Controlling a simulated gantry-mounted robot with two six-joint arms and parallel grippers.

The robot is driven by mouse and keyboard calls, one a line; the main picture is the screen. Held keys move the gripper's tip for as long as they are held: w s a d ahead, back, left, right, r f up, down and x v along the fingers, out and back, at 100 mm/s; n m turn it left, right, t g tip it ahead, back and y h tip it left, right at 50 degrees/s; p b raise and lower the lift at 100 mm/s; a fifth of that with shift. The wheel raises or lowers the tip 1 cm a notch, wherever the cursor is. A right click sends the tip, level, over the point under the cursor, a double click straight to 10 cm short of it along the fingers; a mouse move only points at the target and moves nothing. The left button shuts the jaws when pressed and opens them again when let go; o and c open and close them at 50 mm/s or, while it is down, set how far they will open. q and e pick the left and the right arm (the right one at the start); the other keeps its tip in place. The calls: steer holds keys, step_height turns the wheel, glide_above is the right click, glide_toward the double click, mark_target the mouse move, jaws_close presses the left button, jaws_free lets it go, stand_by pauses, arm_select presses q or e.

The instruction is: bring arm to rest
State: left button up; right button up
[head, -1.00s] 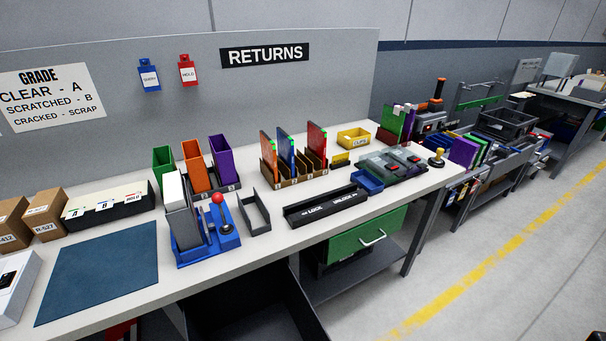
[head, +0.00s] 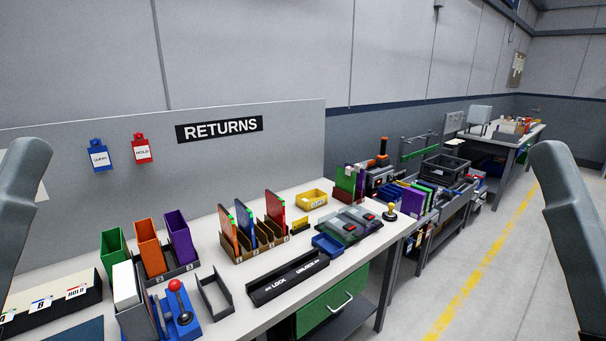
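Grey links of my two arms stand at the sides of the head view, my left arm (head: 22,200) at the left edge and my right arm (head: 572,225) at the right edge. Both rise from below, run out of the frame, and show no gripper fingers. Neither gripper is in view, so I cannot see what they hold. No arm part is seen touching the white returns bench (head: 235,325) between them.
The bench carries a blue fixture with a red-knobbed lever (head: 178,305), coloured bins (head: 150,247), slotted holders with panels (head: 250,240), a black lock bar (head: 288,278) and a yellow tray (head: 313,199). A green drawer (head: 330,306) is below. The floor at right is clear.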

step_height(320, 180, up, 38)
steer(key=p, duration=3.5)
steer(key=shift+h, duration=0.3)
